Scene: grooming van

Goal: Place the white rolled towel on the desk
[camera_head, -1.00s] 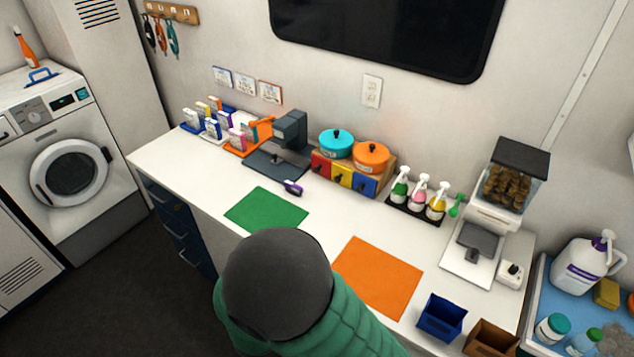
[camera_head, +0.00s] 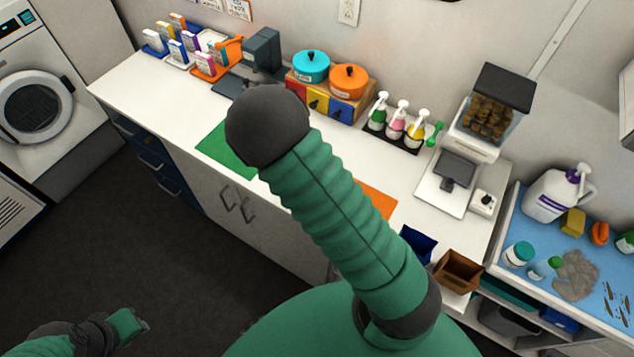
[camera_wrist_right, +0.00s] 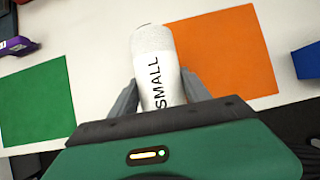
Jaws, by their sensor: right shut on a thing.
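The white rolled towel (camera_wrist_right: 155,50), marked SMALL, is between the two fingers of my right gripper (camera_wrist_right: 160,88) in the right wrist view. The gripper is shut on it. The towel is over the white desk (camera_wrist_right: 95,35), overlapping the orange mat's left edge; I cannot tell whether it touches the desk. In the head view my right arm hides the towel and gripper, and the desk (camera_head: 130,85) runs along the wall. My left gripper (camera_head: 130,324) is low at the left over the dark floor, too unclear to tell its opening.
A green mat (camera_head: 222,148) and an orange mat (camera_head: 378,201) lie on the desk. Pots (camera_head: 311,66), pump bottles (camera_head: 397,120) and a dispenser (camera_head: 490,105) stand along the back. Blue (camera_head: 418,244) and brown (camera_head: 459,270) boxes sit at the front right.

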